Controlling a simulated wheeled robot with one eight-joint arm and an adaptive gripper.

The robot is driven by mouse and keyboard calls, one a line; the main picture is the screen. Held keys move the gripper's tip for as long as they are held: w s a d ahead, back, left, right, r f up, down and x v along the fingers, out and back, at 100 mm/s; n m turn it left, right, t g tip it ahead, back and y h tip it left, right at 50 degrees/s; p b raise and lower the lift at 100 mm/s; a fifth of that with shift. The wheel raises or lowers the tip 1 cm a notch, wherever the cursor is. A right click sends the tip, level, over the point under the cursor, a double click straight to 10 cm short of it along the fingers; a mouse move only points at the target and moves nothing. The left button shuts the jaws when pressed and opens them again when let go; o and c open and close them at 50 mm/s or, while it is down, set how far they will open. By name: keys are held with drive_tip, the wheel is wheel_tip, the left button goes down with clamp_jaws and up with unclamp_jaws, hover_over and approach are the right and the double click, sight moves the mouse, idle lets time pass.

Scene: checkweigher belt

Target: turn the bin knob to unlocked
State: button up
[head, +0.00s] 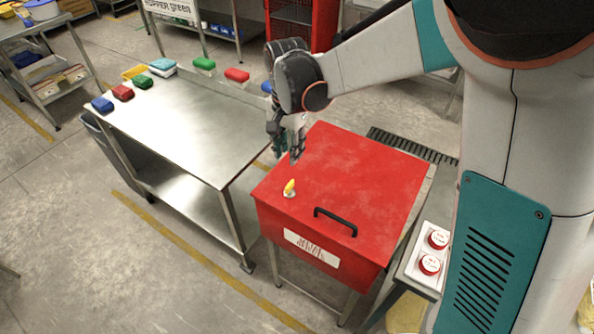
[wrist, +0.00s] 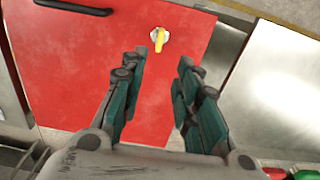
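The red bin (head: 335,187) has a flat lid with a black handle (head: 336,221) near its front edge. The bin knob (head: 289,188) is yellow on a pale round base, near the lid's left front corner. In the wrist view the knob (wrist: 159,38) stands beyond my fingertips, with its yellow grip pointing roughly down the picture. My gripper (head: 287,150) hangs above the bin's left back part, apart from the knob. In the wrist view its two fingers (wrist: 165,75) are spread with nothing between them.
A steel table (head: 180,120) stands left of the bin, with several coloured blocks along its back and left edges. A panel with two red buttons (head: 430,255) is right of the bin. The lid around the knob is clear.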

sight(290, 184)
wheel_tip(290, 184, down, 14)
drive_tip(key=b, duration=0.4)
drive_tip(key=shift+s+r, duration=0.1)
drive_tip(key=shift+r, duration=0.15)
clamp_jaws()
